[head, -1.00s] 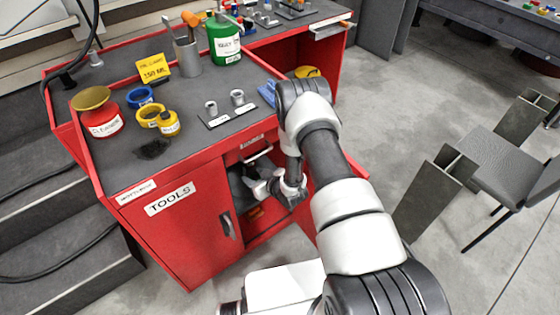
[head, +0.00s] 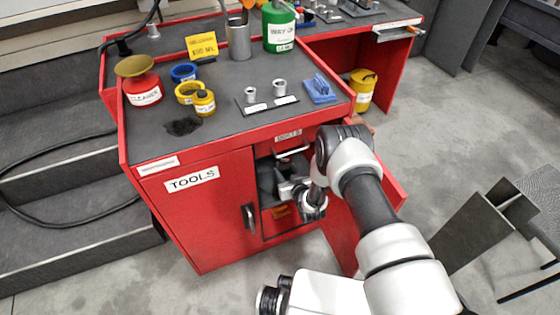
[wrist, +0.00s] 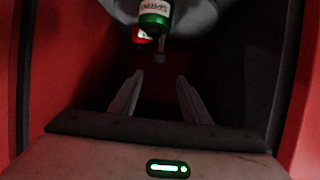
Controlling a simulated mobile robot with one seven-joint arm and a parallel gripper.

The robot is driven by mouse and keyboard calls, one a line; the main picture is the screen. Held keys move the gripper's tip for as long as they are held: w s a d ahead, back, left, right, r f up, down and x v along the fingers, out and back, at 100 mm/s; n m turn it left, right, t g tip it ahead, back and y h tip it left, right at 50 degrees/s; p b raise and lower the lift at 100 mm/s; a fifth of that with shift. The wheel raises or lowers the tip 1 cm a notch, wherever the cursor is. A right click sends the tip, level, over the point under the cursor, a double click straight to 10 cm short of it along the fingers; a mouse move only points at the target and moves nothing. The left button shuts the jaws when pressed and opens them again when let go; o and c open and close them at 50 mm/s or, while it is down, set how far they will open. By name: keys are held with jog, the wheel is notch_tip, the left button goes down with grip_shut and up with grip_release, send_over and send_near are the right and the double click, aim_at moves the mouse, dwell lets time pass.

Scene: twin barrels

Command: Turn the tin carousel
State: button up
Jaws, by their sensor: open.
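Inside the open bay of the red cabinet, the wrist view shows a green tin (wrist: 154,14) with a white label. A red tin (wrist: 141,36) is partly hidden behind it. A grey rounded surface (wrist: 195,18), which looks like part of the tin carousel, curves around the tins at the top; most of it is out of frame. My gripper (wrist: 157,92) is open and empty, its two fingers apart and pointing toward the tins, which appear beyond the fingertips. In the head view my gripper is inside the dark bay, its fingertips hidden by shadow and my wrist.
Red bay walls (wrist: 55,75) stand close on both sides of my gripper. The cabinet's left door, marked TOOLS (head: 205,215), is shut; a red door panel (head: 340,230) stands open at right. The cabinet top (head: 215,140) holds several cans and fittings.

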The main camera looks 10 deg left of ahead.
aim_at(279, 160)
jog(key=b+x, duration=0.4)
jog(key=x, duration=0.6)
jog(key=shift+w+f, duration=0.1)
jog(key=shift+f, duration=0.05)
jog(key=shift+w+a+f, duration=0.1)
jog(key=shift+w+a, duration=0.2)
jog(key=shift+w, duration=0.25)
jog(key=shift+c, duration=0.5)
grip_shut()
